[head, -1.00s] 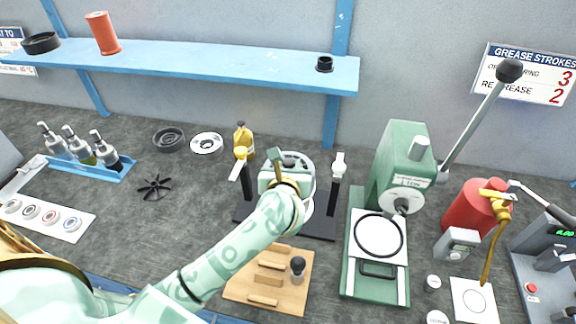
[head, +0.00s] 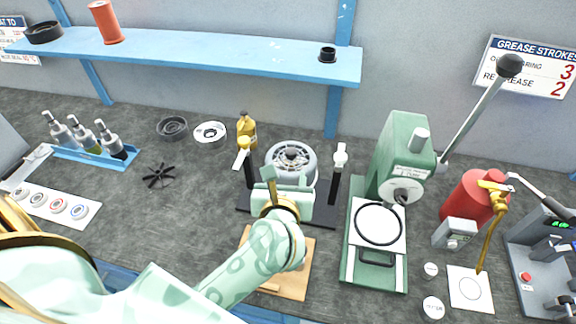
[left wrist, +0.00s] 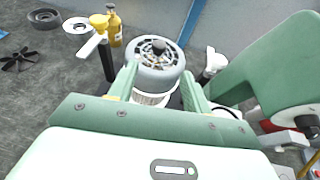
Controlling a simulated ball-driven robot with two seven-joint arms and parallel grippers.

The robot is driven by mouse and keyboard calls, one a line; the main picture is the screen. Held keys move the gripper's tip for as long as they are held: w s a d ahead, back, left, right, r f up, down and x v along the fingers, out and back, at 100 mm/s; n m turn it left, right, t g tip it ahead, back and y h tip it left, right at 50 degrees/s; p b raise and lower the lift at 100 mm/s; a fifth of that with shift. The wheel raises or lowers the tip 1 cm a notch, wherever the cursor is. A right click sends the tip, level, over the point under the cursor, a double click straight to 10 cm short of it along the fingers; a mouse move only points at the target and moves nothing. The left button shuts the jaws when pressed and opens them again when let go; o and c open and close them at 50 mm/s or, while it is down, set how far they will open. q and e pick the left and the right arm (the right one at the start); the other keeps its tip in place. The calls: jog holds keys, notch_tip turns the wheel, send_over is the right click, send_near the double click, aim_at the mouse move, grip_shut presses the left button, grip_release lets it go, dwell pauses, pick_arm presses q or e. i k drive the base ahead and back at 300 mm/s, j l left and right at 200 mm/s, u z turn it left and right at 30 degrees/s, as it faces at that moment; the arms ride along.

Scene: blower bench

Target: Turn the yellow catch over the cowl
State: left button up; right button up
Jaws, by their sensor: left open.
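The yellow catch (head: 243,146) sits on top of a dark post to the left of the cowl, its pale lever pointing toward the front. It also shows in the left wrist view (left wrist: 98,24). The cowl (head: 291,157) is a round grey finned housing on a dark base; it also shows in the left wrist view (left wrist: 157,62). My right gripper is not in view.
A white catch (head: 341,152) tops the post right of the cowl. A yellow bottle (head: 246,128) stands behind the yellow catch. A green press (head: 398,160) stands at right. My left arm partly covers a wooden block (head: 303,262).

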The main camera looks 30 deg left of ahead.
aim_at(244, 142)
jog(key=u, duration=1.25)
